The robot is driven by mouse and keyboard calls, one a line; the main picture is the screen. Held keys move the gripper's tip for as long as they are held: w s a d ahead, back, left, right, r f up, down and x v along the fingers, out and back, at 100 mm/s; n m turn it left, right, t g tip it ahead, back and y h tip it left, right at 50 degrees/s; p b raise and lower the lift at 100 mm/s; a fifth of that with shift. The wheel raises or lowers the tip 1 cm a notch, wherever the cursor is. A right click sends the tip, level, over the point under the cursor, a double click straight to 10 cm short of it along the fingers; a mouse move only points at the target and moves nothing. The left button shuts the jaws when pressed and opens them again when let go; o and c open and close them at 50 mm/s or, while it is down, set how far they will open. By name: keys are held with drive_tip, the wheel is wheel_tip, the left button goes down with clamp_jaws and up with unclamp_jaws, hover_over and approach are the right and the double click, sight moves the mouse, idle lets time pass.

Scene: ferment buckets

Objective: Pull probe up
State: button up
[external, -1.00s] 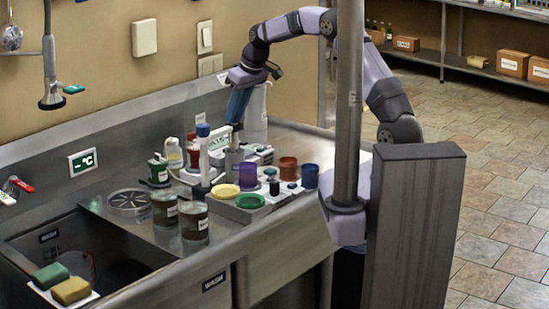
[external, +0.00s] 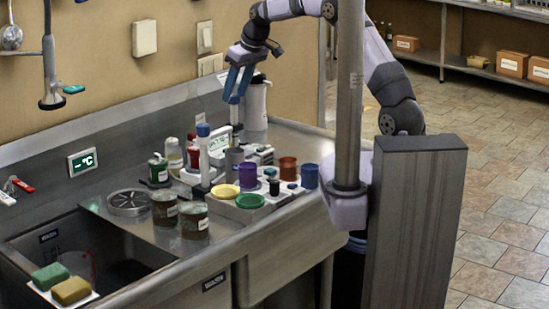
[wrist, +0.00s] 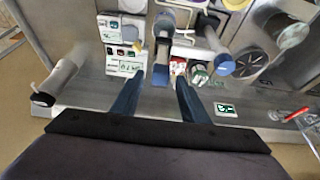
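The probe (external: 235,117) stands upright over a grey metal cup (external: 234,157) on the steel counter, with its lower end hidden in the cup. In the wrist view its blue top (wrist: 160,75) lies between my fingers. My gripper (external: 236,98) is above the cup, pointing down, at the height of the probe's top. In the wrist view the two blue fingers (wrist: 158,80) stand apart, with a gap on each side of the probe. I see no finger touching it.
A blue-capped pale cylinder (external: 203,150) stands left of the cup. Around it are a yellow lid (external: 225,191), a green lid (external: 250,201), a purple cup (external: 248,176) and two dark jars (external: 194,220). A white dispenser (external: 256,105) stands behind. The sink is at left.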

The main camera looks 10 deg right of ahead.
drive_tip(key=shift+f, duration=0.15)
drive_tip(key=b+v, duration=0.2)
drive_tip(key=v, duration=0.5)
drive_tip(key=shift+r+b, duration=0.25)
drive_tip(key=shift+b, duration=0.15)
idle(0.9)
